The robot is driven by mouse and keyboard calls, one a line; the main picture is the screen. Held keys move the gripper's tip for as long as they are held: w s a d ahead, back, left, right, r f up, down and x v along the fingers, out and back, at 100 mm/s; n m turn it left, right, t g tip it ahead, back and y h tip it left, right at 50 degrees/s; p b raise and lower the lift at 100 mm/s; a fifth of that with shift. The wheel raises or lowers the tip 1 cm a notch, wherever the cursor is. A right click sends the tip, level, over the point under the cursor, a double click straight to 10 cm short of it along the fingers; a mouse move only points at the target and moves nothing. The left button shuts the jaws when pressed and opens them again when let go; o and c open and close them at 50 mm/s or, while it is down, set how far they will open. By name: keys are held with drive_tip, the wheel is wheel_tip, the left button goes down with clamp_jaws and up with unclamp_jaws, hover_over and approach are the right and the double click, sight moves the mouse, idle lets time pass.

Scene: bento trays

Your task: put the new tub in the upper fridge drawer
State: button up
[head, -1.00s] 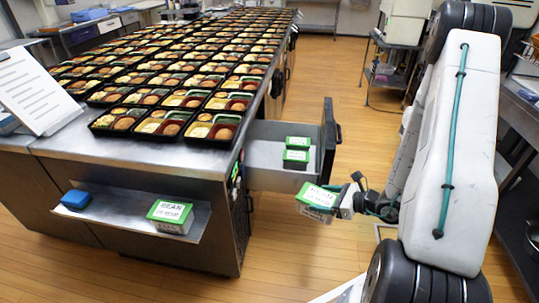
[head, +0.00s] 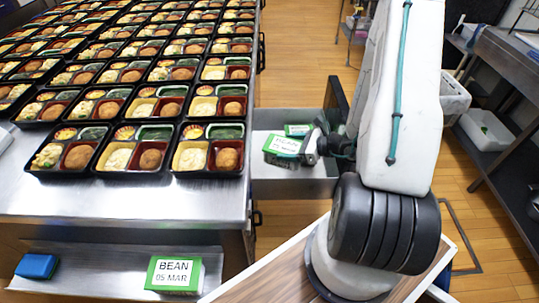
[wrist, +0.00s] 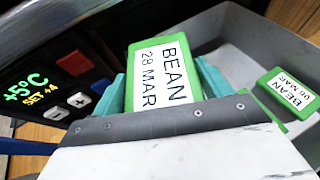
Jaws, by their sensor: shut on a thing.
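My gripper (head: 312,147) is shut on a green-lidded tub (head: 283,146). In the wrist view the held tub (wrist: 150,65) reads "BEAN 28 MAR", between the two teal fingers. It is over the open drawer (head: 295,188), seemingly above its floor; the exact height is unclear. Another green-lidded tub (head: 298,129) stands in the drawer behind it. The wrist view shows a tub in the drawer (wrist: 288,92), its small label like "BEAN 06 MAR". A further tub (head: 175,274), "BEAN 05 MAR", sits on the low front shelf.
A blue block (head: 37,265) lies on the shelf (head: 105,267). Black bento trays (head: 209,150) cover the counter (head: 120,205) left of the drawer. The wrist view shows the control panel (wrist: 60,85) reading +5°C, close to the held tub's left. Bare drawer floor shows in the wrist view.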

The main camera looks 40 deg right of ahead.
drive_tip(key=w+d+f+m+t+h, duration=0.1)
drive_tip(key=w+d+f+m+h, duration=0.15)
drive_tip(key=w, duration=0.55)
drive_tip(key=w+d+f+m+t+h, duration=0.15)
drive_tip(key=w+f, duration=0.25)
drive_tip(key=w, duration=0.4)
wheel_tip(320, 180, down, 10)
drive_tip(key=shift+w+a+m+h, duration=0.25)
drive_tip(key=shift+m+h, duration=0.05)
drive_tip(key=shift+h, duration=0.1)
drive_tip(key=shift+f, duration=0.55)
drive_tip(key=o, duration=1.2)
drive_tip(key=shift+g, duration=0.25)
